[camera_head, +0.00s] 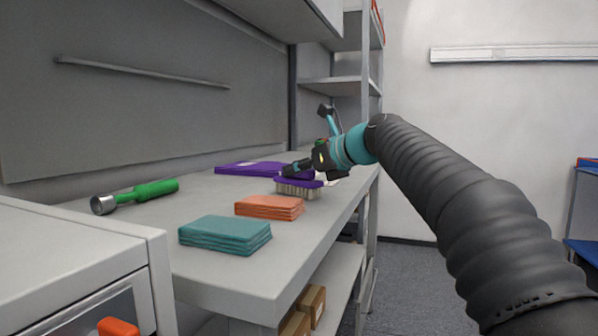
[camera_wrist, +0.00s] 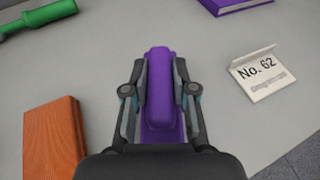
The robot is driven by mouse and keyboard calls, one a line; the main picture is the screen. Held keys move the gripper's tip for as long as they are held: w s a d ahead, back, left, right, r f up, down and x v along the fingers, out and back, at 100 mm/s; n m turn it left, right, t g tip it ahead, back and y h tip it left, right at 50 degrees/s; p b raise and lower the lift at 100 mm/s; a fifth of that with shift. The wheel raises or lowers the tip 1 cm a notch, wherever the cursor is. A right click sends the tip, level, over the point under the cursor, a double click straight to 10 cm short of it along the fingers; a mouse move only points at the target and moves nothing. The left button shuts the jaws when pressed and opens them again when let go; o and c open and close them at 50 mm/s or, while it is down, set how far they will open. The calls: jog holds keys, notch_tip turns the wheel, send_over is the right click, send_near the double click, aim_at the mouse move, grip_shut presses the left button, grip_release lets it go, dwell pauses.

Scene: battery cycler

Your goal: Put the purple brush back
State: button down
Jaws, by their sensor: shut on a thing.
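The purple brush (camera_head: 299,187) with pale bristles is at the far part of the grey workbench (camera_head: 210,268), near its right edge. My gripper (camera_head: 292,170) is at the brush from above. In the wrist view my gripper (camera_wrist: 159,85) has a finger on each side of the brush's purple handle (camera_wrist: 160,65) and is shut on it. The bristles point down; I cannot tell whether they touch the bench. A small white card marked "No. 62" (camera_wrist: 262,74) stands to the right of the brush in the wrist view.
An orange stack (camera_head: 269,207) and a teal stack (camera_head: 225,235) lie nearer on the bench. A purple book-like item (camera_head: 235,168) lies behind the brush. A green-handled tool (camera_head: 150,191) lies at left. Grey shelving (camera_head: 345,85) stands at the bench's far end.

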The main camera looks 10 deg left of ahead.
jog(key=shift+f, duration=0.1)
jog(key=c, duration=0.9)
grip_release()
jog(key=shift+c, duration=0.2)
jog(key=shift+s+d+r, duration=0.1)
jog(key=shift+d+r, duration=0.1)
jog(key=v, duration=1.1)
jog(key=shift+s+d+p, duration=0.15)
jog(key=shift+p, duration=0.3)
jog(key=shift+r, duration=0.1)
